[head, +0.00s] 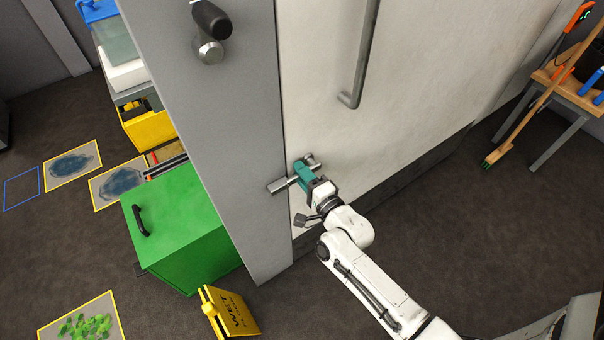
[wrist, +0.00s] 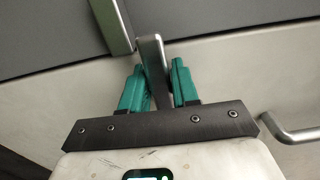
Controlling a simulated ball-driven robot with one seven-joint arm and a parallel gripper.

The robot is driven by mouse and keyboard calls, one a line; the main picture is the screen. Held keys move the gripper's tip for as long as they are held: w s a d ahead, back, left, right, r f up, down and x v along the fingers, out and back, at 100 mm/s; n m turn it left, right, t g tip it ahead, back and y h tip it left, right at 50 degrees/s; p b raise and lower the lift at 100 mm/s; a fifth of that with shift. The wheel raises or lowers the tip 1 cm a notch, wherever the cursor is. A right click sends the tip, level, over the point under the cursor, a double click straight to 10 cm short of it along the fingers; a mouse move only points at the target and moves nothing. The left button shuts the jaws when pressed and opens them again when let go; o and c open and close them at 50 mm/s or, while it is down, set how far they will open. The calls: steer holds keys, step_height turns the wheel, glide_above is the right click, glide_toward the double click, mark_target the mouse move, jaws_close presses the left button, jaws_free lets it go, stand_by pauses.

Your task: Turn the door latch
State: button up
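The metal door latch (head: 282,185) is a grey bar low on the pale door (head: 420,60), near its left edge, and its left end reaches over the grey frame. My gripper (head: 303,173), with teal fingers, is at the latch. In the wrist view, a metal lever (wrist: 152,55) stands between the two fingers of my gripper (wrist: 160,85). The fingers lie close on either side of the lever. I cannot tell whether both press on it. The fingers partly hide the latch in the head view.
A long vertical door handle (head: 365,50) is above the latch. A broom (head: 540,100) leans by a wooden table (head: 575,88) at right. The floor right of my arm is clear.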

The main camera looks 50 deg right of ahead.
steer(key=o, duration=0.3)
steer(key=v, duration=1)
steer(key=shift+s+a+b, duration=0.1)
steer(key=shift+s+b, duration=0.3)
steer(key=a+f+n+g+y, duration=0.4)
steer(key=a+n+g+y, duration=0.3)
steer(key=n, duration=0.5)
steer(key=s+n+g, duration=0.3)
steer(key=s, duration=0.1)
steer(key=s+r+n+g+h, duration=0.1)
steer(key=s+n+g, duration=0.2)
steer(key=s, duration=0.1)
steer(key=s+a+r+n+g+h, duration=0.1)
steer(key=s+n+g, duration=0.2)
steer(key=s, duration=0.1)
steer(key=shift+s+a+r, duration=0.1)
steer(key=shift+s, duration=0.15)
